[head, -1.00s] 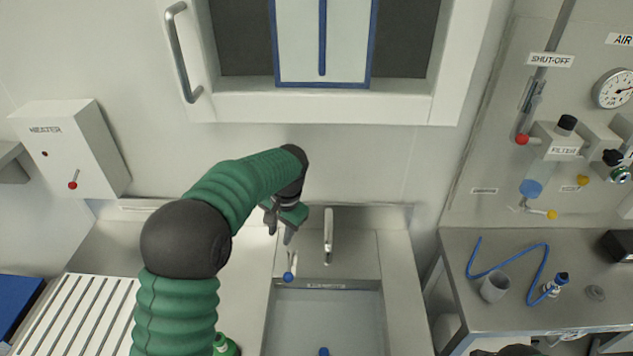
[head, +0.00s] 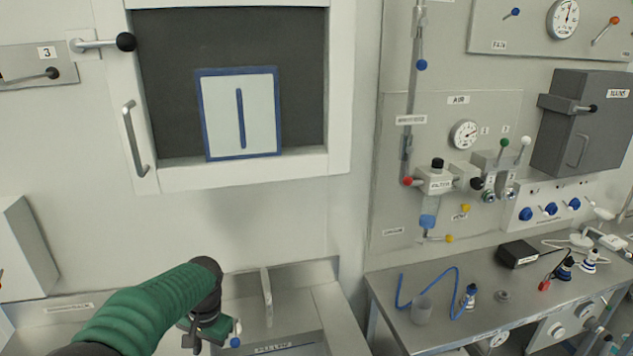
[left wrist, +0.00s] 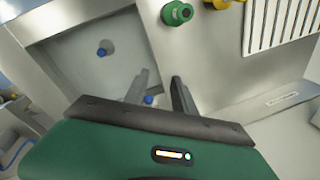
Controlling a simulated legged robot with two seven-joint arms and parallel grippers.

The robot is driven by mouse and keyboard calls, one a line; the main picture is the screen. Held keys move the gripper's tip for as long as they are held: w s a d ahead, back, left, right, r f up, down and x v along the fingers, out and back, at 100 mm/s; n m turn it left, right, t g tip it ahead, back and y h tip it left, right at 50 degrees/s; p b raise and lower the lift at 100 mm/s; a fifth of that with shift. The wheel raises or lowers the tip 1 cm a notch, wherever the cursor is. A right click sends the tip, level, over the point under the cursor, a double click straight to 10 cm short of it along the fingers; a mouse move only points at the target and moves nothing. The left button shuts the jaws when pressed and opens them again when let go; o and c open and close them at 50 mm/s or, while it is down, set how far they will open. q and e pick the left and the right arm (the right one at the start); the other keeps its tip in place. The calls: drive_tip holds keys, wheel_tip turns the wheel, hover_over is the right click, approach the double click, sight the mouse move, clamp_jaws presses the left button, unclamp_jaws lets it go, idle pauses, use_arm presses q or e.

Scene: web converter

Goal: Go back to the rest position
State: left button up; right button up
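My left arm, with a green ribbed sleeve, comes in at the bottom left of the head view. A blue ball (head: 235,342) also shows right of the gripper in the head view. My right gripper is in neither view.
The sink basin (left wrist: 75,60) holds a blue knob (left wrist: 102,52). Green (left wrist: 177,13) and yellow caps stand near a slotted drainer (left wrist: 283,22). At right, a steel bench (head: 390,300) carries a grey cup (head: 421,310), blue hose and small bottles. A framed window hatch (head: 240,168) is above the sink.

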use_arm(q)
drive_tip(key=s+d+f+n+t+h+b, duration=0.1)
drive_tip(key=s+f, duration=0.3)
drive_tip(key=s, duration=0.6)
drive_tip(key=s+d+f+n+t+b, duration=0.1)
drive_tip(key=s+d+f+n+b, duration=0.1)
drive_tip(key=s, duration=0.9)
wheel_tip(320, 180, down, 3)
drive_tip(key=shift+d+f+h+b, duration=0.2)
drive_tip(key=shift+d+h+b, duration=0.3)
drive_tip(key=shift+d, duration=0.65)
drive_tip(key=shift+w, duration=0.15)
